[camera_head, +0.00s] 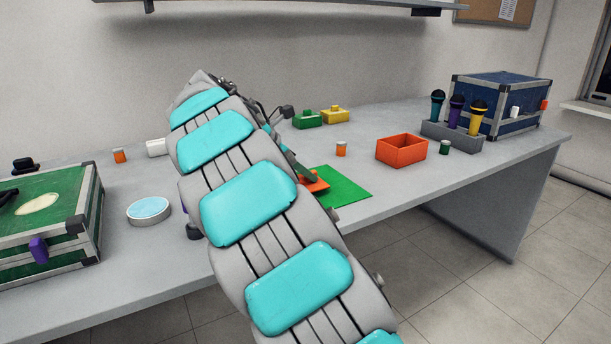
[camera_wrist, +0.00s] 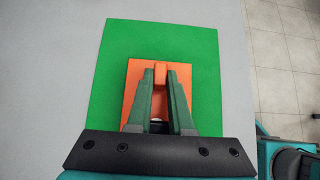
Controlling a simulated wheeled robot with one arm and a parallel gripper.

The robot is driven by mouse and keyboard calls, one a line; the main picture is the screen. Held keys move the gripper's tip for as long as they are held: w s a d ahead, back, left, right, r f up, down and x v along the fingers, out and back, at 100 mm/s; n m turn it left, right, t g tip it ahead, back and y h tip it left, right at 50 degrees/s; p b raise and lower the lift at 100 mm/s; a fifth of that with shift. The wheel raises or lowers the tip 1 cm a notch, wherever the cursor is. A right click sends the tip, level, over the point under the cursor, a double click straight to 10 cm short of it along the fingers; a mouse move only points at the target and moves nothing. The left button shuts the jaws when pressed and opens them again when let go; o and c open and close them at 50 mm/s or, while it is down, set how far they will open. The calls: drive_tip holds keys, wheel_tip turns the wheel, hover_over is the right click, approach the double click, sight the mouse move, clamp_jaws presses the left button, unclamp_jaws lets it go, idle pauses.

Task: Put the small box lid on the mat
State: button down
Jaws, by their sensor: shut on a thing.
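The small orange box lid (camera_wrist: 133,80) is in my gripper (camera_wrist: 160,75). In the wrist view the two green fingers are closed on the raised orange handle in the lid's middle. The lid lies over the middle of the green mat (camera_wrist: 120,40); whether it touches the mat or hangs just above it, I cannot tell. In the head view the lid (camera_head: 316,183) shows beside my arm, over the left part of the mat (camera_head: 348,190). My arm hides most of the gripper and part of the mat there.
An open orange box (camera_head: 401,150) stands right of the mat, with a small orange jar (camera_head: 341,149) nearby. Microphones stand in a grey holder (camera_head: 452,135) before a blue case (camera_head: 500,95). A green case (camera_head: 45,220) and a round tin (camera_head: 149,211) are at left.

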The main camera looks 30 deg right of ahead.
drive_tip(key=shift+f, duration=0.4)
drive_tip(key=c, duration=0.8)
unclamp_jaws()
drive_tip(key=shift+f, duration=0.15)
drive_tip(key=v, duration=1.2)
